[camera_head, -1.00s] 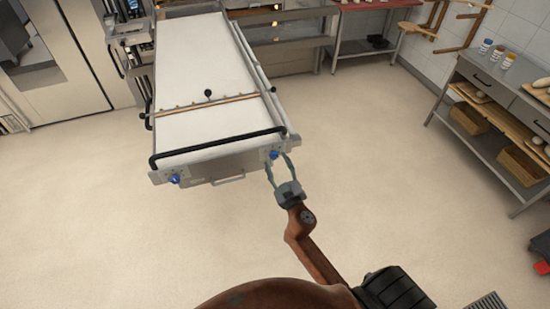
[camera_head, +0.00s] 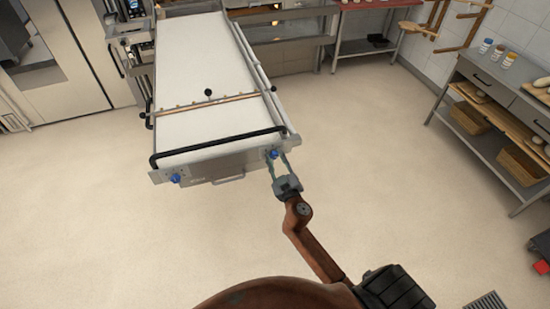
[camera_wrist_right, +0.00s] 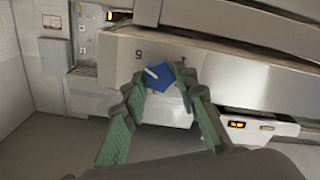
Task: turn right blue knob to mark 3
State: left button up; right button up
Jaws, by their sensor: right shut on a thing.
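The right blue knob (camera_head: 273,154) is on the front right corner of the long white conveyor machine (camera_head: 210,118). In the right wrist view the knob (camera_wrist_right: 155,82) is blue with a white pointer line slanting to its upper left; a dark character is printed on the panel above it. My right gripper (camera_head: 279,160) reaches the knob from the front. Its green-padded fingers (camera_wrist_right: 162,85) are shut on the knob, one on each side. A second blue knob (camera_head: 175,178) is at the machine's front left corner. My left gripper is not in view.
A black bar (camera_head: 218,145) runs across the machine's front end. A grey shelf unit (camera_head: 490,130) with baskets stands at the right wall. The floor (camera_head: 370,150) between it and the machine is clear.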

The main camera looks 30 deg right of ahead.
jog(key=c, duration=0.3)
jog(key=shift+n, duration=0.3)
jog(key=n, duration=0.4)
jog(key=shift+a, duration=0.1)
jog(key=n, duration=0.4)
jog(key=shift+f, duration=0.15)
jog(key=n, duration=0.3)
jog(key=shift+n+p, duration=0.3)
jog(key=shift+p, duration=0.1)
jog(key=n+p, duration=0.1)
jog(key=n, duration=0.4)
jog(key=shift+f, duration=0.2)
jog(key=n+p, duration=0.1)
jog(key=n, duration=0.5)
jog(key=shift+f+p, duration=0.15)
jog(key=shift+p, duration=0.15)
jog(key=shift+n, duration=0.3)
